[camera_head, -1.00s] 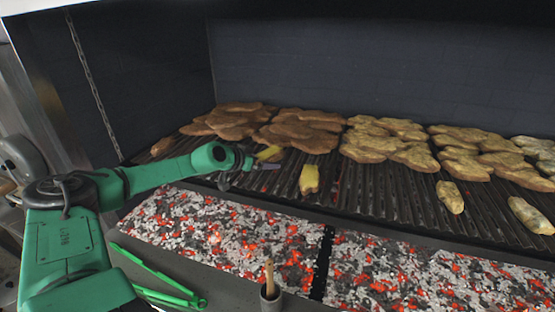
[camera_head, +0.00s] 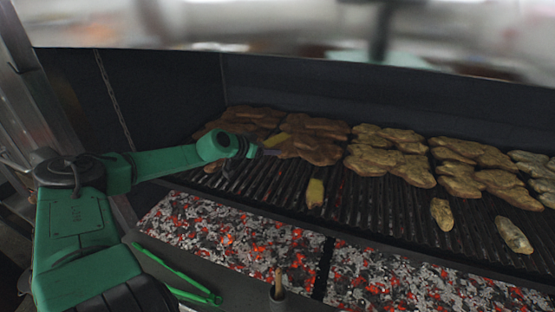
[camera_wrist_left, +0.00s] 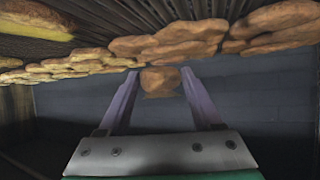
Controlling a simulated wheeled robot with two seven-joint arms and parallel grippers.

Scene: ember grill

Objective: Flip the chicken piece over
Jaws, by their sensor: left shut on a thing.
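My left gripper (camera_head: 268,149) reaches in from the left, at the near edge of the left brown chicken heap. In the left wrist view its two purple fingers (camera_wrist_left: 160,88) stand apart, with a brown chicken piece (camera_wrist_left: 160,80) between their tips. In the head view a yellow shape (camera_head: 275,138) shows at the fingers; I cannot tell whether it is this piece. A separate yellow piece (camera_head: 315,192) lies on the grill grate (camera_head: 375,205), apart from the gripper. My right gripper is not in view.
Brown and paler chicken heaps (camera_head: 385,150) line the back of the grate. Two loose pieces (camera_head: 441,213) lie at the front right. Glowing coals (camera_head: 235,235) lie below in front. The grate's front left is bare.

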